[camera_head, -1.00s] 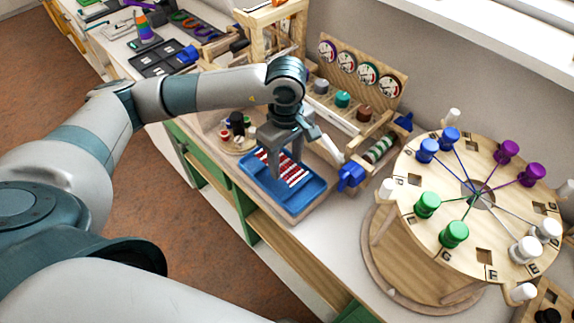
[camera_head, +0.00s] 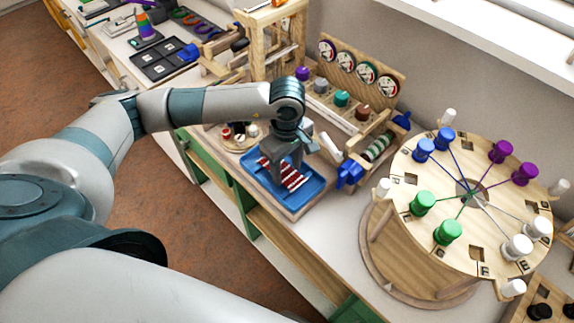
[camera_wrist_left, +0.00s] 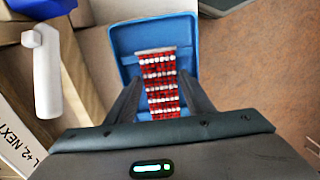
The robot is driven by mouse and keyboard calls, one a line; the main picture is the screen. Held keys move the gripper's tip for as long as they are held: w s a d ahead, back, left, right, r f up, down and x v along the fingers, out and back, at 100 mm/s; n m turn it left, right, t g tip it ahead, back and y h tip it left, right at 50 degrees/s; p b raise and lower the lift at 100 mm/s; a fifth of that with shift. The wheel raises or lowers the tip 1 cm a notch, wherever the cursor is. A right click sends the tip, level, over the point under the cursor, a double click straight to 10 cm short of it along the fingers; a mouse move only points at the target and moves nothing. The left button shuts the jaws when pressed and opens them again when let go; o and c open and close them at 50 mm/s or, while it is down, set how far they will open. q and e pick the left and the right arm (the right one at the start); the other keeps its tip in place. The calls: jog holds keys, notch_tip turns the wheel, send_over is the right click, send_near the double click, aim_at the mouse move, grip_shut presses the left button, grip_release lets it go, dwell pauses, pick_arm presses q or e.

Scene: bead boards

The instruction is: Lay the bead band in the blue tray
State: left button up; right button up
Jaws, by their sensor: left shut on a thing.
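The bead band (camera_head: 290,177), red and white in stripes, is over the blue tray (camera_head: 312,190) in the head view. In the left wrist view the band (camera_wrist_left: 160,72) hangs or lies between my finger tips, with the blue tray (camera_wrist_left: 125,45) around it. My left gripper (camera_head: 284,168) is shut on the band, pointing down inside the tray's outline. I cannot tell whether the band touches the tray floor. The fingers hide part of the band. My right gripper is not in view.
A round wooden wheel (camera_head: 418,178) with coloured spools stands to the right of the tray. A wooden frame with a blue part (camera_head: 349,173) is close on the tray's right. A small round stand (camera_head: 238,143) with pegs is behind it. The tray is near the counter's front edge.

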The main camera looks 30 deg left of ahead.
pick_arm(q)
jog(key=shift+f, duration=0.1)
jog(key=shift+f, duration=0.1)
jog(key=o, duration=1)
